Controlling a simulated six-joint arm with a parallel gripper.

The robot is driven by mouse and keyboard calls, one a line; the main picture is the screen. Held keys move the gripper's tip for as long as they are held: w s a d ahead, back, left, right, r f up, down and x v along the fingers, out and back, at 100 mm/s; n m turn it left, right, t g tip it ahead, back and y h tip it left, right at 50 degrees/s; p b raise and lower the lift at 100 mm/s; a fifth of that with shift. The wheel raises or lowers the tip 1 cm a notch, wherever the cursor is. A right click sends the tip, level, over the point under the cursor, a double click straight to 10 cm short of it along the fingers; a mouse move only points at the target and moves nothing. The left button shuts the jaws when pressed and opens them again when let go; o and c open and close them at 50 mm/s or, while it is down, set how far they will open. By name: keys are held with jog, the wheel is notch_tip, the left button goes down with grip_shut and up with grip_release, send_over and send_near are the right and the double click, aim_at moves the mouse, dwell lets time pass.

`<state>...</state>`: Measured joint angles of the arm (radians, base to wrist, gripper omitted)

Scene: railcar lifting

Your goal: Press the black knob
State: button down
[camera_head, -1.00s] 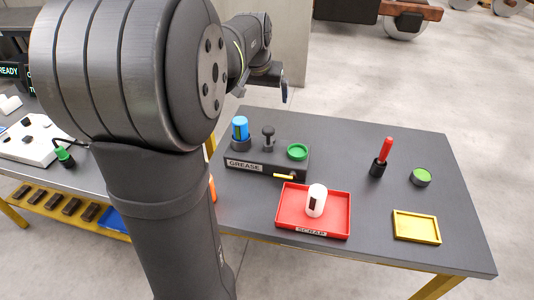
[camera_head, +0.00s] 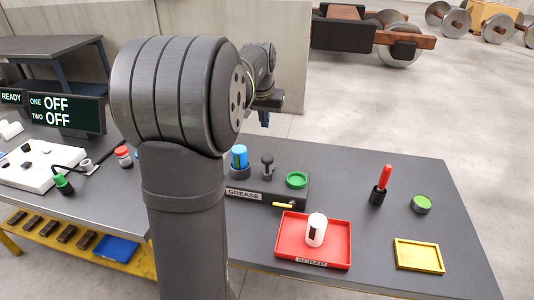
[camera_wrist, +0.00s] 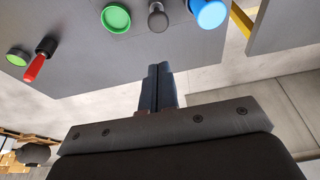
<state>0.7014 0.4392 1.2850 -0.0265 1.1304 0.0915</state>
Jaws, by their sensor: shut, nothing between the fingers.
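A black knob on a short post (camera_head: 267,166) stands on the dark box marked GREASE (camera_head: 262,192), between a blue-topped cylinder (camera_head: 239,158) and a green round cap (camera_head: 297,180). In the wrist view the black knob (camera_wrist: 157,19) is at the top edge, beyond my fingertips. A white panel (camera_head: 30,170) at the left also carries small dark knobs (camera_head: 27,165). My gripper (camera_head: 265,119) is behind the box in the head view, apart from it. In the wrist view my gripper (camera_wrist: 158,72) has its fingers together, with nothing held.
A red SCRAP tray (camera_head: 290,255) holds a white cylinder (camera_head: 316,230). A red-handled tool (camera_head: 381,185), a green-topped puck (camera_head: 421,204) and a yellow tray (camera_head: 418,255) are to the right. A display (camera_head: 70,113) reads ONE OFF, TWO OFF.

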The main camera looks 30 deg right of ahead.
aim_at(267, 160)
jog(key=shift+f, duration=0.15)
jog(key=x, duration=1.2)
jog(key=shift+s+a+f, duration=0.15)
jog(key=shift+f, duration=0.7)
jog(key=shift+f, duration=1.9)
